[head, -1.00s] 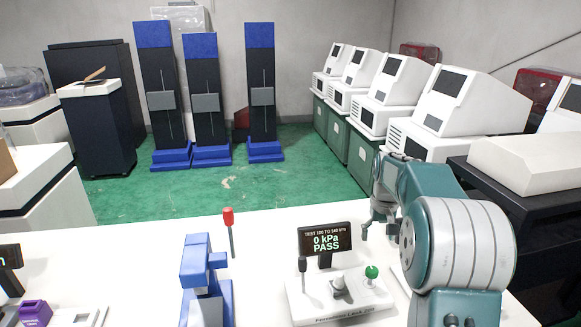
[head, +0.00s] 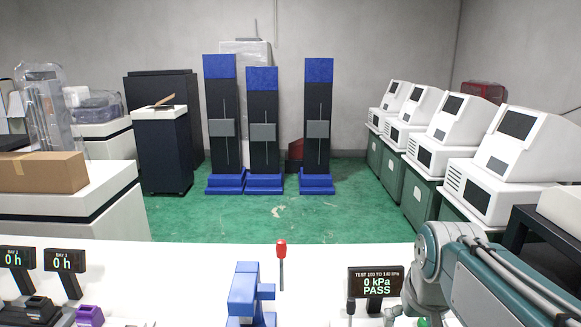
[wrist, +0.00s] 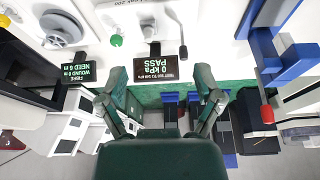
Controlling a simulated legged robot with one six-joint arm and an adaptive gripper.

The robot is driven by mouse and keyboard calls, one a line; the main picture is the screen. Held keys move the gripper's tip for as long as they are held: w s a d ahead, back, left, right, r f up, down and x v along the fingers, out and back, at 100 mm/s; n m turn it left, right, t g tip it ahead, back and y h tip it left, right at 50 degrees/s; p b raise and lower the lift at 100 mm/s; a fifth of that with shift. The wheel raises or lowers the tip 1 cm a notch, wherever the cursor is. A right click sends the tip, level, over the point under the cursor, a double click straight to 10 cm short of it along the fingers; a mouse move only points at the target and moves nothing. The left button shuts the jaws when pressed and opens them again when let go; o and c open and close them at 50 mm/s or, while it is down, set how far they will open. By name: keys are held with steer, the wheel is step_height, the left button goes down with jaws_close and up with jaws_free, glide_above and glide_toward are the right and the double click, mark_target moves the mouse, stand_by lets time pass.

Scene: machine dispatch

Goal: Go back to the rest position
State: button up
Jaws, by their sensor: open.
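My gripper (wrist: 162,88) is open and empty in the wrist view, its two fingers spread apart. The picture there is upside down, with the white bench at the top. In the head view my arm comes in at the lower right, and the gripper end is partly cut off by the bottom edge. Beyond the fingers in the wrist view is the black display (wrist: 155,68). In the head view the display (head: 376,282) reads 0 kPa PASS, just left of my arm.
A blue press-like device (head: 243,295) with a red-knobbed lever (head: 281,252) stands on the white bench. Two small displays (head: 64,260) read 0 h at left. A cardboard box (head: 42,172) lies on another counter. The green floor (head: 245,220) beyond the bench is open.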

steer(key=s+a+f+t, duration=0.2)
steer(key=s+a+f, duration=0.1)
steer(key=s, duration=0.7)
steer(key=shift+s+a+n, duration=0.4)
steer(key=shift+a, duration=0.15)
